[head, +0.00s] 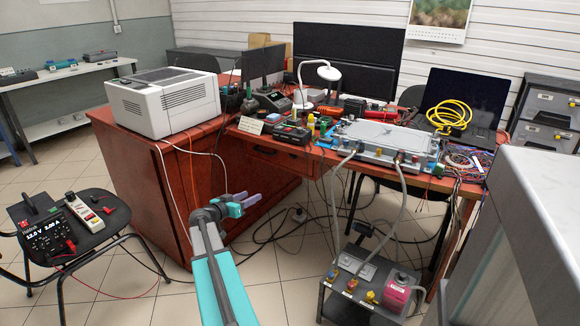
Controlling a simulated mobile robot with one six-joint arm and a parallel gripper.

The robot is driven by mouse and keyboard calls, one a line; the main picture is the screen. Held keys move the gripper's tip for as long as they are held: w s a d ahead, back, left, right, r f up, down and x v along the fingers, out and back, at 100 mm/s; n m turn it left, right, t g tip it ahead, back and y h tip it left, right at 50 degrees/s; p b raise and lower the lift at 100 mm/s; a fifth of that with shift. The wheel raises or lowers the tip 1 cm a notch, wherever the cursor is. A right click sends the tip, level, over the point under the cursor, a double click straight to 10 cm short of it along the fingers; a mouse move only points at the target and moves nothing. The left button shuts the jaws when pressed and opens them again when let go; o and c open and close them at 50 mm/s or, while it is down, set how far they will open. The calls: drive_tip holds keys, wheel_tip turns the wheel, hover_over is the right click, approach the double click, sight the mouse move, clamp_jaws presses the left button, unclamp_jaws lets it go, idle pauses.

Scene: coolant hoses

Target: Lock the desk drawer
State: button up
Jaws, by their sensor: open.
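The red-brown desk (140,165) stands in the middle of the head view. Its drawer (275,158) is a wooden front just below the desktop. A small dark fitting shows on the drawer front, but it is too small to tell whether it is a lock or a handle. No key can be made out. My gripper (250,198) is open, with nothing seen between its fingers. In the picture it appears below and left of the drawer, in front of the desk's side cabinet.
A white printer (165,100) stands on the desk's left end. A metal case (385,142) and several tools crowd the desktop. Grey hoses hang to a low cart (368,285). A chair (72,232) with instruments stands left. Cables lie on the floor under the desk. A grey cabinet stands right.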

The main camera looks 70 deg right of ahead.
sight(291, 156)
drive_tip(key=s+d+r+m+g+h+b, duration=0.1)
drive_tip(key=s+d+r+m+h+b, duration=0.1)
drive_tip(key=s+d+r, duration=0.4)
wheel_tip(291, 156, up, 3)
drive_tip(key=d, duration=0.2)
drive_tip(key=shift+d+f+m+h, duration=0.15)
drive_tip(key=shift+d+m+h, duration=0.15)
drive_tip(key=shift+m, duration=0.1)
drive_tip(key=shift+b+x, duration=0.55)
drive_tip(key=shift+x, duration=6.3)
drive_tip(key=shift+s, duration=0.15)
drive_tip(key=c, duration=1.1)
drive_tip(key=shift+o, duration=0.2)
